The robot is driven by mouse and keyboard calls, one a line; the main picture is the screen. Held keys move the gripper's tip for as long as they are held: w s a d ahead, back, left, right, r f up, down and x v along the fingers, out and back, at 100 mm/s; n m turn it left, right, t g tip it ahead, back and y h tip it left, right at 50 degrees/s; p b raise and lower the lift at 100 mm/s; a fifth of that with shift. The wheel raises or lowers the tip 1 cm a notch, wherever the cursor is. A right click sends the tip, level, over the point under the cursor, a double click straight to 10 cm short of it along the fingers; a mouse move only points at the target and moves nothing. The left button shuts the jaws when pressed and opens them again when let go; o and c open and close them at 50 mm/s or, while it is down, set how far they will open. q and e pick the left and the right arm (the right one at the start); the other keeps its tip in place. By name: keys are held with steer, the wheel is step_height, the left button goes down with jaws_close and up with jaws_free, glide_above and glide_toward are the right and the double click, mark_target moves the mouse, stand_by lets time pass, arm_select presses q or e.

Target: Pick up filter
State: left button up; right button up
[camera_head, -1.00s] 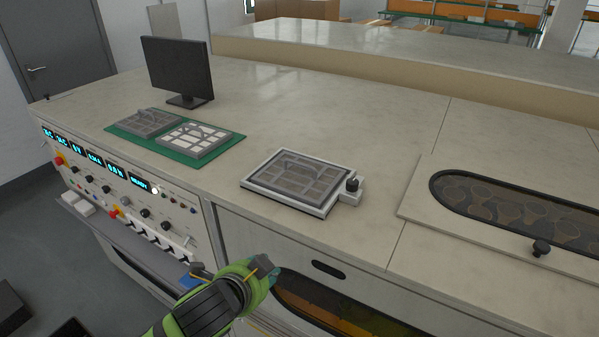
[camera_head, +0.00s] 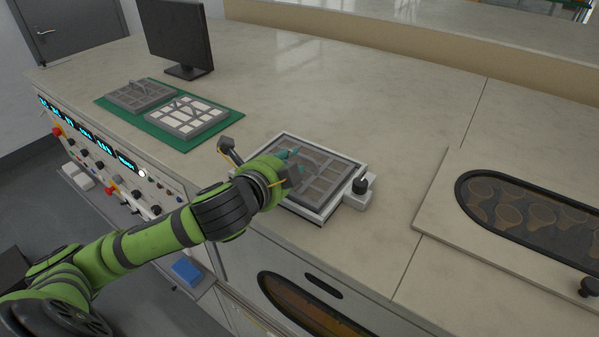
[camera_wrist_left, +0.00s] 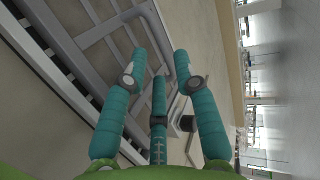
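A grey grid-patterned filter (camera_head: 331,184) with a raised handle lies in a white-framed holder (camera_head: 318,216) on the counter. My left gripper (camera_head: 291,160) is over the left part of this filter, and its teal fingers partly hide the handle. In the left wrist view the three fingers (camera_wrist_left: 160,76) are apart, with nothing clearly held between them. The filter's grid and curved handle (camera_wrist_left: 150,22) show just beyond the fingertips; whether they touch cannot be told. Two similar grid pieces, a grey one (camera_head: 140,95) and one with pale cells (camera_head: 187,115), lie on a green mat (camera_head: 218,123). My right gripper is not in view.
A black knob (camera_head: 361,184) stands at the holder's right side. A monitor (camera_head: 178,35) stands at the back left. A panel with an oval window (camera_head: 530,215) is at the right. Knobs and displays line the counter's front (camera_head: 110,160). The counter behind the holder is clear.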

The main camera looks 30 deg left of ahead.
mark_target(299, 156)
arm_select(q)
steer(key=shift+r+p+x, duration=0.25)
steer(key=shift+p+x, duration=0.6)
steer(key=shift+x, duration=0.3)
steer(key=p+x, duration=0.1)
steer(key=x, duration=0.2)
steer(key=shift+w+f, duration=0.1)
steer(key=shift+f, duration=0.15)
jaws_close()
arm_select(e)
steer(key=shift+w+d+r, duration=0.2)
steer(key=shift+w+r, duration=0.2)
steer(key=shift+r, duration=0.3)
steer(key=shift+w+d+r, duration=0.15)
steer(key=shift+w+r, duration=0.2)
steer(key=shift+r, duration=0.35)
